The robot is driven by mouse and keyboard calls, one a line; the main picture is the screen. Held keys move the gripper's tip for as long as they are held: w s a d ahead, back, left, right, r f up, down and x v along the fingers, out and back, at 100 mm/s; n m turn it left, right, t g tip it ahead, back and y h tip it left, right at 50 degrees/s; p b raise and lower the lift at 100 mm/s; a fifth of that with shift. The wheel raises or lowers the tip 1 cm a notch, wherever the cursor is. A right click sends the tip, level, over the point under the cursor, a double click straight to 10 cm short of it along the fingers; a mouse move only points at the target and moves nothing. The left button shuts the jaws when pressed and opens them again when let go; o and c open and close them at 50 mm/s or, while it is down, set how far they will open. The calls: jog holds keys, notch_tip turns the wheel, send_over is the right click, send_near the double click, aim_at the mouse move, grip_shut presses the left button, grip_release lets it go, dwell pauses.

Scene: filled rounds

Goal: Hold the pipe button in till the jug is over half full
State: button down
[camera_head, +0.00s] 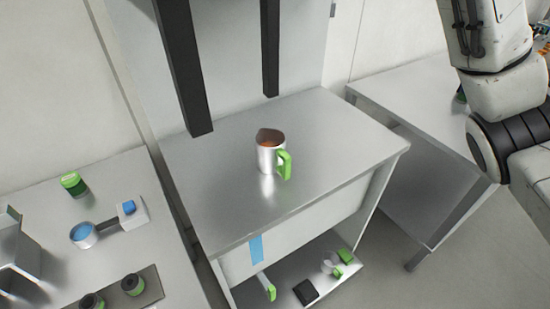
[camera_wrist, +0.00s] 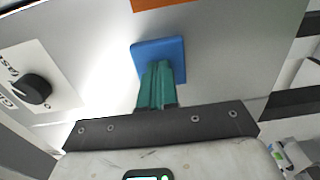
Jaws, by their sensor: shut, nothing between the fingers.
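The jug (camera_head: 268,158) is a silvery cylinder with a green handle, upright on the grey metal table (camera_head: 335,140). Brown shows in its mouth; I cannot tell the exact level. In the wrist view a square blue button (camera_wrist: 172,50) sits on a pale metal panel (camera_wrist: 225,60). My gripper (camera_wrist: 158,68) has its green fingers closed together, with the tips right at the blue button's face, overlapping it in the picture. I cannot tell how far the button is pressed in. No pipe outlet or stream shows clearly. My gripper is outside the head view.
A black knob (camera_wrist: 32,90) on a labelled plate is left of the button. Two dark posts (camera_head: 183,65) stand behind the jug. A left counter holds a green-lidded jar (camera_head: 74,184) and a blue-filled handled cup (camera_head: 84,235). A lower shelf (camera_head: 330,292) holds small items.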

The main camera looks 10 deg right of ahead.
jog(key=shift+s, duration=0.1)
dwell(0.3)
jog(key=b+v, duration=0.1)
jog(key=v, duration=0.6)
jog(key=shift+b, duration=0.3)
jog(key=shift+s, duration=0.1)
dwell(0.3)
